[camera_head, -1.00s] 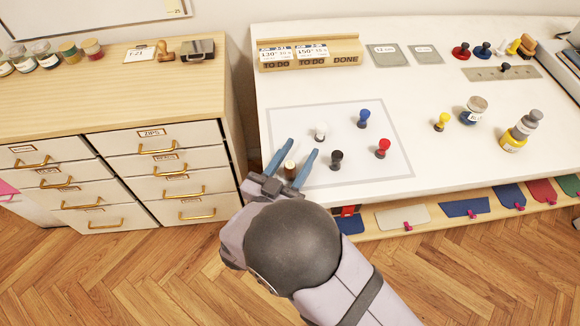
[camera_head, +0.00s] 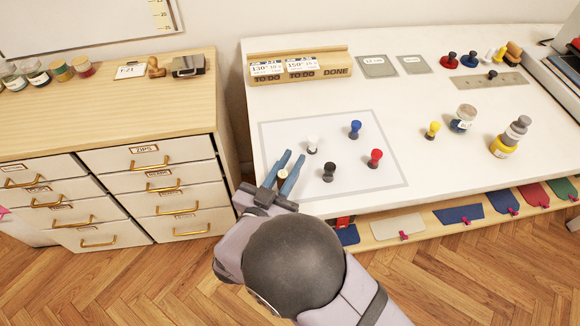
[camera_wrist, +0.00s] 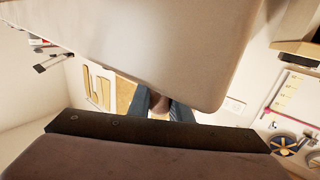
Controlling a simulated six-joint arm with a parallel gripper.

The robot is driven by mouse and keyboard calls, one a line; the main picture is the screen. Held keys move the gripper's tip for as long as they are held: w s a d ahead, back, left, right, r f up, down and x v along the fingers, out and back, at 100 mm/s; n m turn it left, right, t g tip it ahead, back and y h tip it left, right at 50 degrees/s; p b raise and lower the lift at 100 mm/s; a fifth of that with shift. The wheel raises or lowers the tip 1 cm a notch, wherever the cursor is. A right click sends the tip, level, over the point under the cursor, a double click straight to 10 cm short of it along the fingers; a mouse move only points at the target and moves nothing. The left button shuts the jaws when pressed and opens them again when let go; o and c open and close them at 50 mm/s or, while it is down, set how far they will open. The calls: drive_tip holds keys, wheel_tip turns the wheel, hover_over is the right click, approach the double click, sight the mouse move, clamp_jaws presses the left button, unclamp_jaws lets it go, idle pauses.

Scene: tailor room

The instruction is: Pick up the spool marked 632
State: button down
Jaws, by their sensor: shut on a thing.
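A small spool with a pale cream top (camera_head: 283,175) stands between the blue fingers of my gripper (camera_head: 291,163), near the front left of the white table. The fingers are shut on it. In the wrist view a small brownish part of the spool (camera_wrist: 160,103) shows between the fingers. No number can be read on any spool.
A yellow spool (camera_head: 432,130), a jar (camera_head: 463,118) and a grey-and-yellow bottle (camera_head: 510,138) stand to the right. A wooden card holder (camera_head: 300,68) is at the back. A drawer cabinet (camera_head: 110,125) is at left, with a gap before the white table (camera_head: 400,100).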

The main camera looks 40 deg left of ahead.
wheel_tip(320, 180, up, 9)
drive_tip(key=shift+f, duration=0.2)
idle(0.3)
